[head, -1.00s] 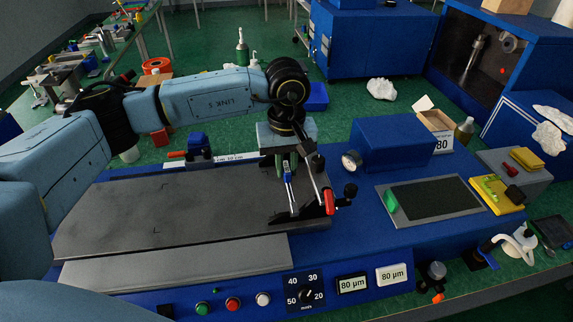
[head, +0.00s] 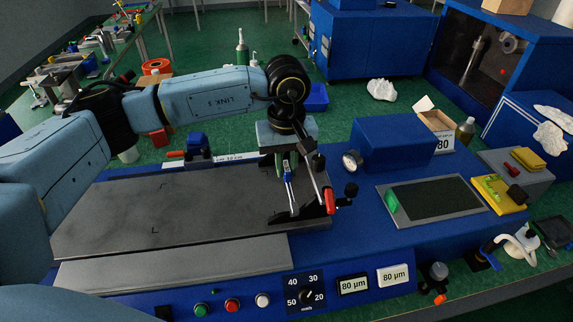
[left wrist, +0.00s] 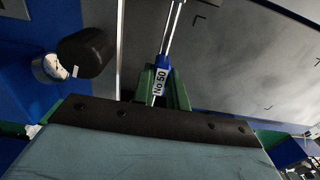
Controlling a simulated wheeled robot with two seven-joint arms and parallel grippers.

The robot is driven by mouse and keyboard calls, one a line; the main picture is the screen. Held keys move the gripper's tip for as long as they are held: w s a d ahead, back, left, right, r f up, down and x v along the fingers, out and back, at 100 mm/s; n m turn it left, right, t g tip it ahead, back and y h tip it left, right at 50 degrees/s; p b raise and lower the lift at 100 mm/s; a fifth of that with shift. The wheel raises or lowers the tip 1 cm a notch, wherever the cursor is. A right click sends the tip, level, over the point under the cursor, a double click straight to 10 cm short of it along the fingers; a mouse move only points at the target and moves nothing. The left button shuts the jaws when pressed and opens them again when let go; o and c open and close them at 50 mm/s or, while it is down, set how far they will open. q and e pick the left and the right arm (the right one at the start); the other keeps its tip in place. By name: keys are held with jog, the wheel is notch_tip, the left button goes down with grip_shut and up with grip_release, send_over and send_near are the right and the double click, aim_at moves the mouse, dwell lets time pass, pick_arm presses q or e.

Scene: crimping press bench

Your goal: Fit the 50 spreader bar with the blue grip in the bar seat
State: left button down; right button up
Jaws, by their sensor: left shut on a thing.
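My left gripper (head: 286,165) reaches down over the right part of the bench's flat plate. It is shut on the blue grip of the 50 spreader bar (head: 289,182). In the left wrist view the green fingers hold the bar (left wrist: 162,70), whose white label reads "No 50". Its bright rod runs away from the grip over the grey plate (left wrist: 250,55). The bar seat appears to be the dark bracket (head: 300,218) with a red part at the plate's right end. Whether the bar touches it I cannot tell. My right gripper is not in view.
A blue box (head: 393,145) and a round gauge (head: 352,160) stand right of the gripper. A black knob (left wrist: 86,52) is close by in the left wrist view. The grey plate (head: 150,215) is clear on the left. A dark screen (head: 436,198) lies further right.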

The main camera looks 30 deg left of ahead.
aim_at(287, 167)
pick_arm(q)
jog(key=shift+f, duration=0.15)
jog(key=shift+f+b, duration=0.35)
jog(key=shift+b, duration=0.1)
jog(key=shift+f, duration=0.3)
jog(key=c, duration=1.3)
grip_release()
jog(key=shift+f+b, duration=0.1)
jog(key=shift+b, duration=0.2)
notch_tip(287, 167, up, 14)
jog(key=shift+f+b, duration=0.15)
jog(key=shift+b, duration=0.25)
